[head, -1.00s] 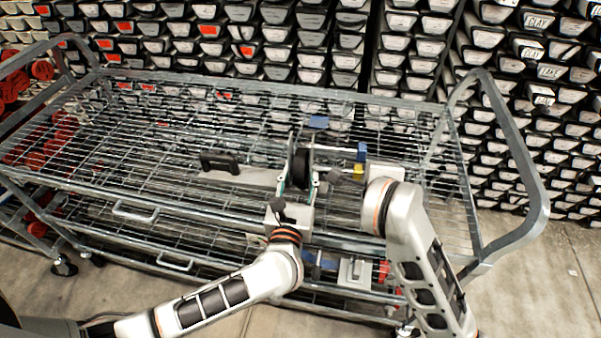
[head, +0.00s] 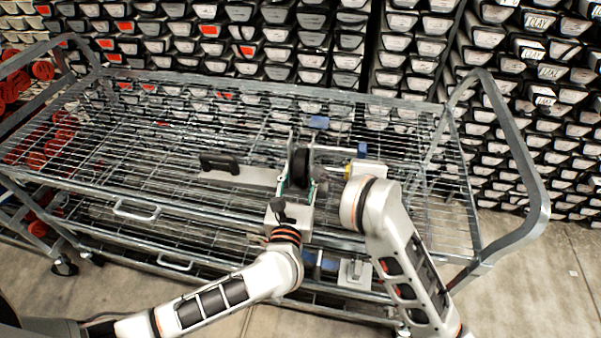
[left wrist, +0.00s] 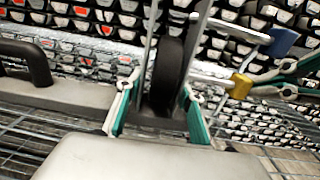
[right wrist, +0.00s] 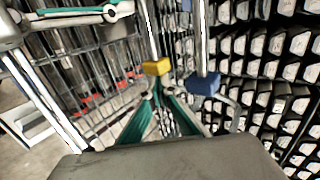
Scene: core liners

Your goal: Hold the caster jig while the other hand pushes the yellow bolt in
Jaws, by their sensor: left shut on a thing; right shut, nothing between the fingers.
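The caster jig, an upright grey frame around a black wheel (head: 301,168), stands on a grey base over the cart. My left gripper (left wrist: 158,112) is shut on the jig, one finger on each side of the wheel. The yellow bolt has a square yellow head (left wrist: 241,86) and a pale shaft that runs left toward the wheel. My right gripper (right wrist: 158,88) is shut and empty, its tips right at the yellow head (right wrist: 157,68); I cannot tell whether they touch. How deep the shaft sits is hidden.
A blue-headed bolt (left wrist: 283,40) sticks out beside the yellow one, close to my right gripper (right wrist: 204,84). Another blue piece (head: 318,122) is at the jig's far side. A black handle (head: 219,163) rises on the left. The wire cart (head: 140,210) is mostly bare; core boxes line the back.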

